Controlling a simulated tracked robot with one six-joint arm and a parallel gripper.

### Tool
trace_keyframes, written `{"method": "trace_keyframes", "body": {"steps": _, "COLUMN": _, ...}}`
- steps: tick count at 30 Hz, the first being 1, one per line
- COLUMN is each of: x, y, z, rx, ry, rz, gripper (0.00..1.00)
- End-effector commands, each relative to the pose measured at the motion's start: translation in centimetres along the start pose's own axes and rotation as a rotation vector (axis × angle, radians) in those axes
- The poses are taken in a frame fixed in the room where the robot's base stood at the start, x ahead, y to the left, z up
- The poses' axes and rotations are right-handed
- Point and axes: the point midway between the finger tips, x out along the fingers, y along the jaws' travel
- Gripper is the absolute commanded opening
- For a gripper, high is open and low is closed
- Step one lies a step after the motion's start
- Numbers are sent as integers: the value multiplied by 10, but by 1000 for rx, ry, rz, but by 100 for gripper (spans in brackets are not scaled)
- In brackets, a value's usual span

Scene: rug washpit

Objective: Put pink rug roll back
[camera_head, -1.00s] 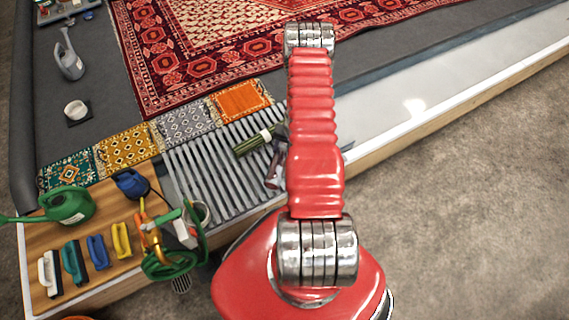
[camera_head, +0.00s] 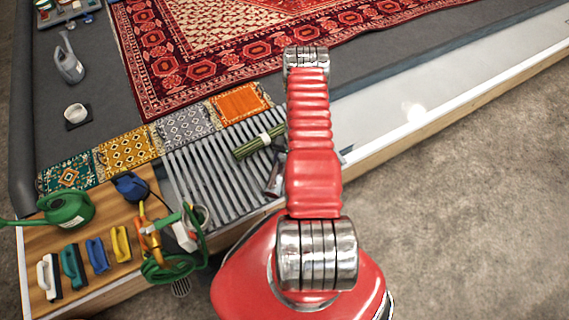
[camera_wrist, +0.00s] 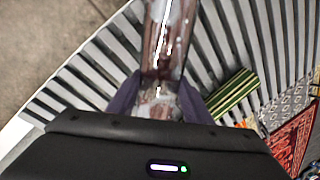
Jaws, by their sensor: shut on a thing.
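My gripper (camera_wrist: 159,92) is shut on a glossy, whitish and pinkish-brown roll (camera_wrist: 171,40) in the wrist view. I take it to be the pink rug roll. It runs up between the dark fingers and out of the top of the picture, above the grey slatted rack (camera_wrist: 108,45). I cannot tell whether it touches the slats. In the head view my arm hides most of the gripper and roll. The green roll also shows in the wrist view (camera_wrist: 232,95), right of my gripper.
Several small patterned rugs (camera_head: 184,124) line the rack's far edge, with a large red rug (camera_head: 190,75) beyond. A wooden board (camera_head: 92,240) at lower left holds a green watering can (camera_head: 66,208), brushes and a coiled hose (camera_head: 172,262). A pale ledge (camera_head: 430,98) lies right.

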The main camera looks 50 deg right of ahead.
Motion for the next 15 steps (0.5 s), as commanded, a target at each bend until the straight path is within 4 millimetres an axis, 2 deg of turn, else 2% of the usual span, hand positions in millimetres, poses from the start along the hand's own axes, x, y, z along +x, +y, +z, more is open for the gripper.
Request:
{"method": "trace_keyframes", "body": {"steps": 9, "x": 31, "y": 7, "z": 0, "rx": 1, "ry": 1, "rz": 0, "gripper": 0}}
{"method": "trace_keyframes", "body": {"steps": 15, "x": 34, "y": 8, "z": -1, "rx": 1, "ry": 1, "rz": -1, "gripper": 0}}
